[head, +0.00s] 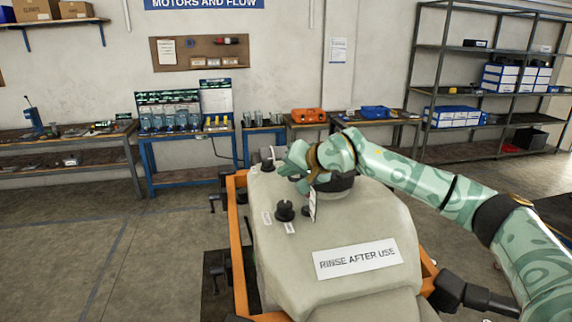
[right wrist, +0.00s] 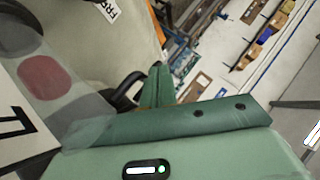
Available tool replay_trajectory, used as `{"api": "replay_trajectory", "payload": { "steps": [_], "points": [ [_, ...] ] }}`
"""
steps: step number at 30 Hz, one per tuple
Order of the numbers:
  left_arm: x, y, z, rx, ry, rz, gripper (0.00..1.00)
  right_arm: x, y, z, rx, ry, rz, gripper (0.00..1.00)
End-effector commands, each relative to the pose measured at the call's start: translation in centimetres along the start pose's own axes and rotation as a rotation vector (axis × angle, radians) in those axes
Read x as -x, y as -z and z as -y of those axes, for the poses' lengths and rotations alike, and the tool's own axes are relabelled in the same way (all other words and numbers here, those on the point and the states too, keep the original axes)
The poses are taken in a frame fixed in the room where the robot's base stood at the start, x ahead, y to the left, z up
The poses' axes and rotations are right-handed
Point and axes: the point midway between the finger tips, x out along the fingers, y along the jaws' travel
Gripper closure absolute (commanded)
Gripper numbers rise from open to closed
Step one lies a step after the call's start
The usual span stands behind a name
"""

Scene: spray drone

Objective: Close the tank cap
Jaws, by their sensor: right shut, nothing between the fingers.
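The pale grey tank (head: 275,245) stands in the middle of the head view, with a "RINSE AFTER USE" label on it. A round black cap (head: 338,184) is on its top, partly hidden under my right wrist. I cannot tell whether it is fully seated. My right gripper (head: 294,174) is shut and empty over the top of the tank, beside the cap. In the right wrist view its green fingers (right wrist: 157,88) are together, near a black curved part (right wrist: 125,88). A white tag (head: 313,205) hangs by the cap. My left gripper is not in view.
A small black knob (head: 285,210) stands on the tank in front of the gripper. An orange frame (head: 238,245) surrounds the tank. Workbenches (head: 188,176) and a metal shelf rack (head: 480,90) line the back wall. The floor at left is clear.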

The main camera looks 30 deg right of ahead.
Motion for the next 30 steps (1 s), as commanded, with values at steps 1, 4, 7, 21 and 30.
{"api": "replay_trajectory", "payload": {
  "steps": [1,4,7,21,30],
  "points": [
    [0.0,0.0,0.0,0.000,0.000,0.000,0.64,0.0,0.0,-0.1,0.002,-0.002,0.000,1.00],
    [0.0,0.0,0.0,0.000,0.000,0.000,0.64,-0.1,0.0,-0.1,0.004,-0.004,-0.001,1.00],
    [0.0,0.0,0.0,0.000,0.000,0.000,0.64,-0.1,0.0,-0.1,0.004,-0.004,-0.001,1.00],
    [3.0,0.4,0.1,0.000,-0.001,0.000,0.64,2.2,1.9,2.1,0.003,-0.004,-0.003,1.00],
    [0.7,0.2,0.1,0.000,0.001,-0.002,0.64,7.5,0.8,5.4,0.006,-0.002,-0.006,1.00]
  ]
}}
